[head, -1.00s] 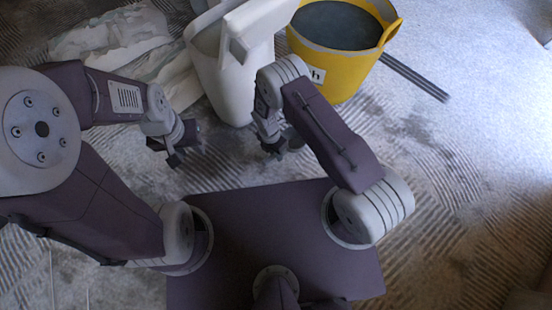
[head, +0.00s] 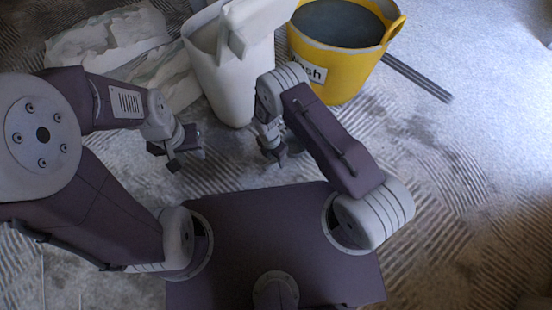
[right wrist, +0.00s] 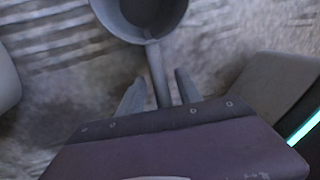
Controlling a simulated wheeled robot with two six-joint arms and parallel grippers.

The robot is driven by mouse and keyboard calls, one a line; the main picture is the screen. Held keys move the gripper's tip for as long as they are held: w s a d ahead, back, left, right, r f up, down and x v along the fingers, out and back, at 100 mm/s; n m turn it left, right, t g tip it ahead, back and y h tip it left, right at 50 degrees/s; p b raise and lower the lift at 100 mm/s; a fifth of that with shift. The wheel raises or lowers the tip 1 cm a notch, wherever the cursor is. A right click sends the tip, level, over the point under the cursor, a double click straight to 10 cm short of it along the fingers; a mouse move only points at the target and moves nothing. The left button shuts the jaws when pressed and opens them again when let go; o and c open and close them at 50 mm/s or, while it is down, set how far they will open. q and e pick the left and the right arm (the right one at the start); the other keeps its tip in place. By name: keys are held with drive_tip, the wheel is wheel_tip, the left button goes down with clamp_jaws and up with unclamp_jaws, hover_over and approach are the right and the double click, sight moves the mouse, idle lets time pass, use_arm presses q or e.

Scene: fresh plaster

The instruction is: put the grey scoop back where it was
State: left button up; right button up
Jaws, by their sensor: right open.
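The grey scoop (right wrist: 154,65) shows in the right wrist view, its round cup at the top edge and its straight handle running down toward my jaws. My right gripper (right wrist: 158,88) is open, with one finger on each side of the handle. I cannot tell whether either finger touches it. In the head view my right gripper (head: 274,155) is low over the floor in front of the white bucket; the scoop there is mostly hidden by my right arm. My left gripper (head: 170,158) hangs to the left, and its jaw gap is not clear.
A white bucket (head: 222,90) stands behind my grippers. A yellow tub (head: 345,78) with a label and dark contents stands to its right, beside a dark bar (head: 425,82). Crumpled pale bags (head: 105,35) lie at the back left. The floor at right is clear.

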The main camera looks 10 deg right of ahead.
wheel_tip(320, 180, up, 12)
drive_tip(key=w+a+p, duration=0.1)
drive_tip(key=p, duration=0.7)
drive_tip(key=shift+w+a, duration=0.2)
drive_tip(key=shift+w, duration=0.05)
drive_tip(key=d+r+m+t+y, duration=0.1)
drive_tip(key=d+r+m, duration=0.3)
drive_tip(key=r+m, duration=0.4)
drive_tip(key=d+r+m, duration=0.4)
drive_tip(key=r+m, duration=0.2)
drive_tip(key=r, duration=0.5)
drive_tip(key=s+d+r+m+t, duration=0.1)
drive_tip(key=s+d+r+m, duration=0.4)
drive_tip(key=s+m, duration=0.5)
wheel_tip(320, 180, up, 2)
drive_tip(key=m, duration=0.2)
drive_tip(key=shift+d+r+m+t+y, duration=0.15)
drive_tip(key=shift+r+m+t+y, duration=0.1)
drive_tip(key=shift+m+t+y, duration=0.05)
